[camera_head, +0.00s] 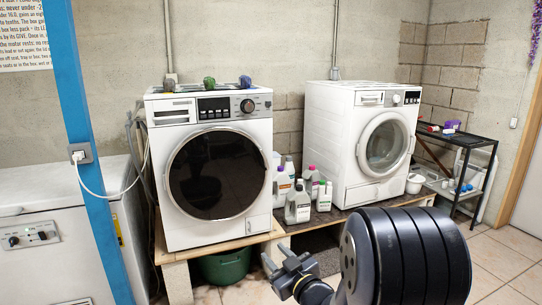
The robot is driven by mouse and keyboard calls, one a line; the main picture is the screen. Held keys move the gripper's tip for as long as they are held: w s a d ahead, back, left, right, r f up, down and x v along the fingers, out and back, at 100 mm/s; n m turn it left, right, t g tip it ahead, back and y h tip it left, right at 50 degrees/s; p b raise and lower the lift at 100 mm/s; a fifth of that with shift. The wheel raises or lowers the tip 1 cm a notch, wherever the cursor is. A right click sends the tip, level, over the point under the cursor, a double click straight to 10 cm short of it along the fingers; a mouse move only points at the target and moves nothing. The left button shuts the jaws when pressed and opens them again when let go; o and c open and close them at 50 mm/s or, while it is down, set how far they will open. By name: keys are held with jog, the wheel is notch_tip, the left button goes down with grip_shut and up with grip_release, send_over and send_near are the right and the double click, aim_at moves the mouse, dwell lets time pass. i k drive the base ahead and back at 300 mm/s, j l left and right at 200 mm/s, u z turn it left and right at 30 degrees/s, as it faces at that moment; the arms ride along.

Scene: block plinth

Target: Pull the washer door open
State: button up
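A white washer (165,118) with a large dark round door (216,174) stands on a wooden board on blocks, left of the middle. Its door looks closed. A second white washer (341,106) stands to the right, with a smaller round glass door (383,144) that also looks closed. My gripper (273,262) is low in front of the plinth, below and right of the dark door and apart from both machines. Its two fingers point left with a gap between them, and nothing shows in the gap. The black rounded part of my arm fills the lower right.
Several detergent bottles (299,203) stand between the washers. A green tub (225,265) sits under the plinth. A blue post (80,125) and a white chest (57,219) are at left. A black shelf (462,140) stands at right. Tiled floor (495,265) is clear at lower right.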

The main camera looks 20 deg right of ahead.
aim_at(215, 174)
jog(key=i+z, duration=0.15)
jog(key=i, duration=0.5)
jog(key=i+j+z, duration=0.15)
jog(key=i, duration=0.5)
jog(key=i+j+z, duration=0.1)
jog(key=i, duration=0.55)
